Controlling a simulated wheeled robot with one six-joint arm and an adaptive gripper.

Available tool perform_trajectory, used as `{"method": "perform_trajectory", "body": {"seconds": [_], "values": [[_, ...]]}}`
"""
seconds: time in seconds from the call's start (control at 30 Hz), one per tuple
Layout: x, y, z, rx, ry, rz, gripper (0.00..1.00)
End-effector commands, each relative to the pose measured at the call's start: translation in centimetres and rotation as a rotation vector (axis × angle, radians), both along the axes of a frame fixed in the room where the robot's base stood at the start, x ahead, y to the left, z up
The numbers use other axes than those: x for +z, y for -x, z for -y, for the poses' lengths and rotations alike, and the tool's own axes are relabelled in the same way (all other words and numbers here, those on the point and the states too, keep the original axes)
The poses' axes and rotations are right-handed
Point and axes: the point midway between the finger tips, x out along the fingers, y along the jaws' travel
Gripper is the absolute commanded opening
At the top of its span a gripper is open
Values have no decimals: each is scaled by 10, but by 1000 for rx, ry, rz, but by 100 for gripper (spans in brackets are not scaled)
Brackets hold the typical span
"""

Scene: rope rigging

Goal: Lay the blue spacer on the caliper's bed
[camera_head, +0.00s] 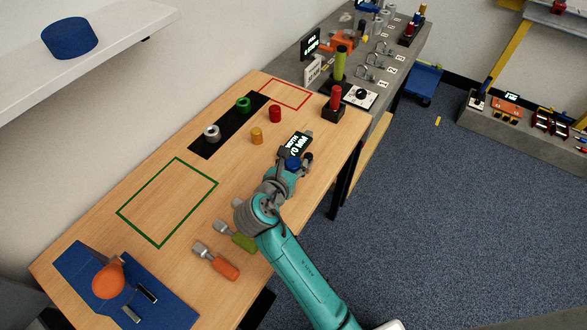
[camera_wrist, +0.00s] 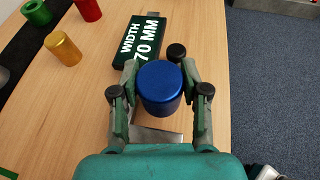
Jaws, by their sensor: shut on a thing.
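The blue spacer (camera_wrist: 159,84) is a short cylinder held between the two fingers of my gripper (camera_wrist: 160,90), which is shut on it. It also shows in the head view (camera_head: 292,163), partly covered by my gripper (camera_head: 290,168). The caliper's dark display (camera_wrist: 137,40) reads WIDTH 70 MM and lies just beyond the spacer; it also shows in the head view (camera_head: 297,145). A grey metal piece (camera_wrist: 158,136), perhaps part of the caliper's bed, shows below the spacer. The spacer and gripper hide much of the caliper. I cannot tell whether the spacer touches it.
Yellow (camera_head: 257,136) and red (camera_head: 275,114) cylinders stand left of the caliper. A black strip (camera_head: 229,128) carries grey and green rings. A red-topped post (camera_head: 334,98) stands behind. Orange and green-handled tools lie near my arm. The green outlined square (camera_head: 167,203) is empty.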

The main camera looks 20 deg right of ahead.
Motion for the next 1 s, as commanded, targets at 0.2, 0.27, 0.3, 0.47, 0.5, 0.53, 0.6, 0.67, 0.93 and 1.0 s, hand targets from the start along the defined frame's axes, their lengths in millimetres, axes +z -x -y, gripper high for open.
{"method": "perform_trajectory", "body": {"seconds": [0.2, 0.27, 0.3, 0.47, 0.5, 0.53, 0.6, 0.67, 0.93, 1.0], "values": [[-26, 0, 0, 0, 2, -2, 7], [-26, 0, 0, 0, 1, 0, 7], [-26, 0, 0, 0, 1, 1, 7], [-26, 0, 0, 0, 1, -1, 7], [-27, 0, 0, 0, 1, -1, 7], [-28, 0, 0, 0, 1, -1, 7], [-29, 0, 0, 0, 0, 0, 53], [-28, 0, 0, 0, 0, 0, 68], [-28, 0, 0, 0, 0, 0, 70], [-27, 0, 0, 0, 0, 0, 70]]}}
